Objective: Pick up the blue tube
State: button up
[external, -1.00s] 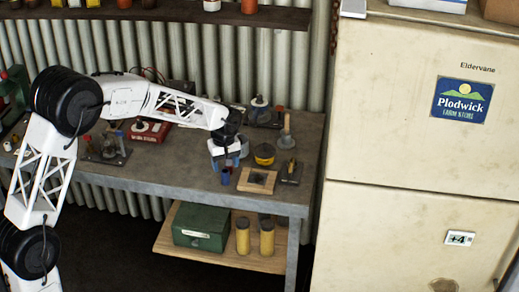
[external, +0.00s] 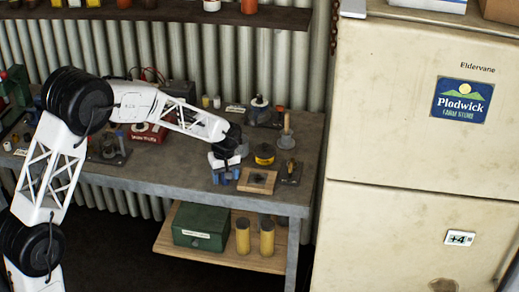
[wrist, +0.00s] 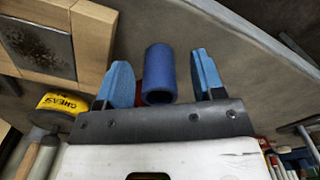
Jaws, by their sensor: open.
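The blue tube (wrist: 160,68) is a short hollow cylinder, seen in the wrist view between my two blue fingers, with its open end toward the camera. My gripper (wrist: 162,77) is open, one finger on each side of the tube. A gap shows on both sides, wider on the right, and the jaws are not closed on it. In the external view my gripper (external: 225,176) is low over the front part of the workbench (external: 150,178), and its fingers mostly hide the tube there.
A wooden frame with a dark plate (external: 257,180) lies just right of my gripper. A yellow grease tin (external: 264,154) and a wooden-handled tool (external: 286,132) stand behind it. A red box (external: 148,133) is further left. The bench's front edge is close.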

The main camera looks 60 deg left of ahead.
jog(key=shift+f, duration=0.3)
dwell(0.4)
jog(key=c, duration=1)
